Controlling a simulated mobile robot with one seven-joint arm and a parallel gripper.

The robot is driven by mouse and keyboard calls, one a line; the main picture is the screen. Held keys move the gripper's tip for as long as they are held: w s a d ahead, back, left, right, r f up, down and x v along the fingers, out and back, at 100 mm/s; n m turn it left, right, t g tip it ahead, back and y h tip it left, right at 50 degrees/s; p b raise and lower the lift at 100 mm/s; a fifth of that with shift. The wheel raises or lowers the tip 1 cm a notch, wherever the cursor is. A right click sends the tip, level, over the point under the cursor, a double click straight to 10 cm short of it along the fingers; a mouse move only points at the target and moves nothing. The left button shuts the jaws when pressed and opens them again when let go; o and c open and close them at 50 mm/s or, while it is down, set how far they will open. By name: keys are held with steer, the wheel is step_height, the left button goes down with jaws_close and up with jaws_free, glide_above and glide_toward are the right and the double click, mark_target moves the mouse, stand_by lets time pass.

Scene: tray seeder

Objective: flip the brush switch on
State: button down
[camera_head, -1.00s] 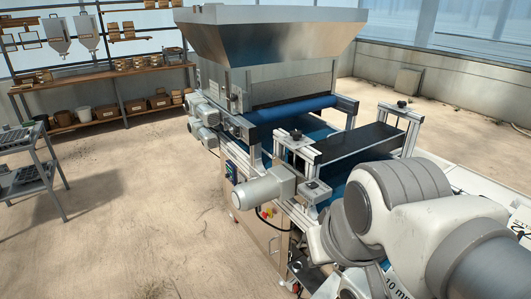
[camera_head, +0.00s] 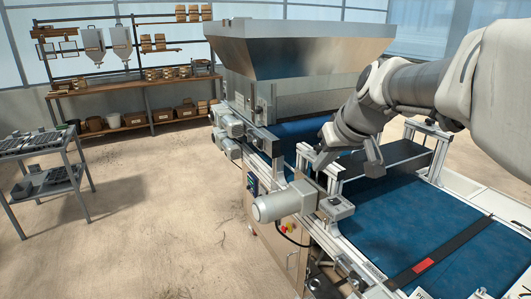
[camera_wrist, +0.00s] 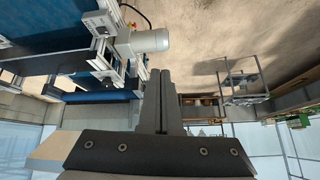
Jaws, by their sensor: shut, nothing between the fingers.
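The tray seeder (camera_head: 290,47) stands in the middle of the head view, with a steel hopper over a blue belt. I cannot make out which part is the brush switch. A small dark blue control panel (camera_head: 252,185) is on its near left side. A red and yellow control (camera_head: 285,228) sits below the grey motor (camera_head: 285,203). My gripper (camera_head: 321,165) is above the belt frame, up and to the right of that motor, and looks clear of it. In the wrist view my gripper's fingers (camera_wrist: 160,74) are together and empty, with the motor (camera_wrist: 150,41) beyond their tips.
A black cross plate (camera_head: 395,155) bridges the belt (camera_head: 430,215) beside my arm. Metal brackets and posts stand along the frame's near edge. A tray rack (camera_head: 45,165) stands at the left and a wooden shelf (camera_head: 140,88) at the back. The floor (camera_head: 170,220) left of the machine is open.

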steer(key=w+d+f+n+y, duration=0.1)
steer(key=w+d+f+y, duration=0.2)
steer(key=w+d+f, duration=1.1)
steer(key=w+d, duration=0.1)
steer(key=d, duration=0.2)
steer(key=shift+w+d+t, duration=0.2)
steer(key=shift+d+t, duration=0.05)
steer(key=shift+t, duration=0.15)
steer(key=p, duration=0.2)
glide_above(328, 199)
steer(key=s+d, duration=0.2)
step_height(328, 199, down, 7)
steer(key=shift+s+d+r, duration=0.1)
step_height(328, 199, down, 2)
steer(key=shift+s+f, duration=0.15)
steer(key=shift+f, duration=0.1)
steer(key=shift+a+f+p, duration=0.3)
steer(key=shift+f, duration=0.4)
